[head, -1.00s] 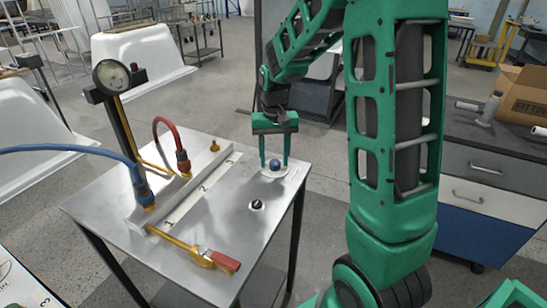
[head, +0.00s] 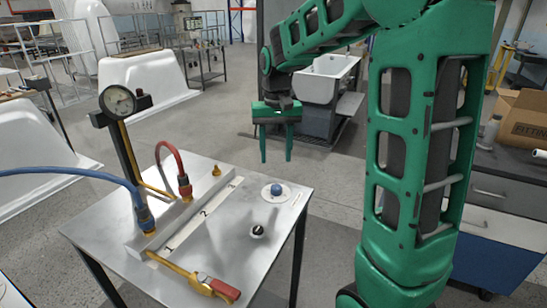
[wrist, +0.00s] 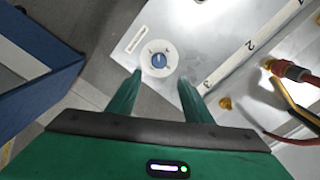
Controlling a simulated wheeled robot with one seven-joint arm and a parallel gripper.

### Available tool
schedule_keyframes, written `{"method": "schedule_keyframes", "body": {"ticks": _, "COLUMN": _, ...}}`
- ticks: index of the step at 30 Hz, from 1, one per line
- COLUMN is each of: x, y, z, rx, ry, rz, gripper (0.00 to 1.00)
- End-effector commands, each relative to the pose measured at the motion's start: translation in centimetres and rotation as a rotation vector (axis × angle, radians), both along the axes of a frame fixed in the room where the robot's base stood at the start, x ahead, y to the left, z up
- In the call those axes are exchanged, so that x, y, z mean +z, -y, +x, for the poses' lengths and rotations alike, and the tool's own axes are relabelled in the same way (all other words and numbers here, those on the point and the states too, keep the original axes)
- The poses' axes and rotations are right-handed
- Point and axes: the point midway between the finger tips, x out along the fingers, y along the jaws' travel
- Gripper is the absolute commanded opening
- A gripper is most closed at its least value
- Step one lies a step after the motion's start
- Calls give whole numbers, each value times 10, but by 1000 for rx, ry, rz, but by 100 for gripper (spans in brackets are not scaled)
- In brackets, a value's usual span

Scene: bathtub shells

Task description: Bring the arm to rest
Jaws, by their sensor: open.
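My green gripper (head: 276,157) is open and empty in the head view. Its two fingers point down, above and behind the far right part of the metal table (head: 230,240). The blue knob (head: 277,189) on its round white plate stands at the table's far right corner, apart from the fingers. In the wrist view the open gripper (wrist: 157,85) shows with its fingers to either side below the blue knob (wrist: 159,60). Nothing is between the fingers.
The table carries a pressure gauge (head: 117,101), a red hose (head: 177,160), a blue hose (head: 70,170), a red-handled yellow valve (head: 218,288) and a small black knob (head: 258,231). A grey drawer cabinet (head: 500,205) stands at right. Open floor lies behind the table.

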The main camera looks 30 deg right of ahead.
Motion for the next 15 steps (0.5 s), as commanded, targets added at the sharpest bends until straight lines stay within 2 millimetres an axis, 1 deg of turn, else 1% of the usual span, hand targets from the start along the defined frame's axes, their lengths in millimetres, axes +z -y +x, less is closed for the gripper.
{"method": "schedule_keyframes", "body": {"ticks": 11, "x": 0, "y": 0, "z": -1, "rx": 0, "ry": 0, "rz": 0, "gripper": 46}}
{"method": "schedule_keyframes", "body": {"ticks": 14, "x": 2, "y": 4, "z": -10, "rx": -7, "ry": 1, "rz": -2, "gripper": 46}}
{"method": "schedule_keyframes", "body": {"ticks": 15, "x": 3, "y": 7, "z": -18, "rx": -12, "ry": 2, "rz": -3, "gripper": 46}}
